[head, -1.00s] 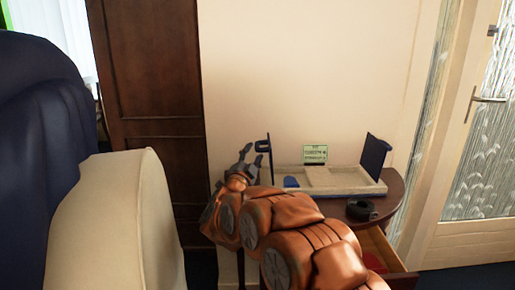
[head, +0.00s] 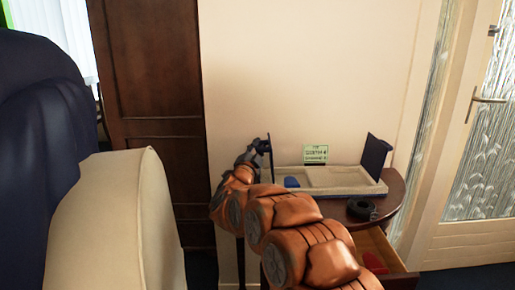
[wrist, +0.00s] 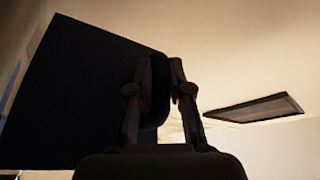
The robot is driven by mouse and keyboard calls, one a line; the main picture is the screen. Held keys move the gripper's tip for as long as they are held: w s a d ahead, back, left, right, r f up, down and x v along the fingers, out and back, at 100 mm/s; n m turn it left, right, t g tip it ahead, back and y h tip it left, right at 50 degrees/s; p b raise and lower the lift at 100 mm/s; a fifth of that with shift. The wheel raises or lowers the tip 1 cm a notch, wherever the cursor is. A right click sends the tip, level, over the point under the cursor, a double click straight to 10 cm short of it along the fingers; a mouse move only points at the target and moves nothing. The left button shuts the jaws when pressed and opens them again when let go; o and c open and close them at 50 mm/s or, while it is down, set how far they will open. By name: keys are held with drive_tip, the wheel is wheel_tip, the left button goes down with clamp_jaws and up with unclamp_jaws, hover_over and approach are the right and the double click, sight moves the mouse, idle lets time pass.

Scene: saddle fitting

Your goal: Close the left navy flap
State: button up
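The left navy flap (head: 264,147) stands upright at the left end of the beige tray (head: 340,188) on the small round table. In the wrist view it is a broad dark panel (wrist: 75,95) filling the left side. My gripper (head: 255,151) is at the flap's upper part, on its left side. In the wrist view my gripper's two fingers (wrist: 162,70) are a little apart, at the flap's right edge. The dark picture hides whether they pinch it. The right navy flap (head: 376,153) stands upright at the tray's right end.
A blue piece (head: 292,182) lies in the tray's left part. A green sign (head: 316,154) stands behind the tray. A black ring (head: 361,209) lies on the table (head: 395,200) in front, above an open drawer (head: 375,245). A cream armchair (head: 105,220) is at left.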

clamp_jaws()
drive_tip(key=shift+d, duration=0.1)
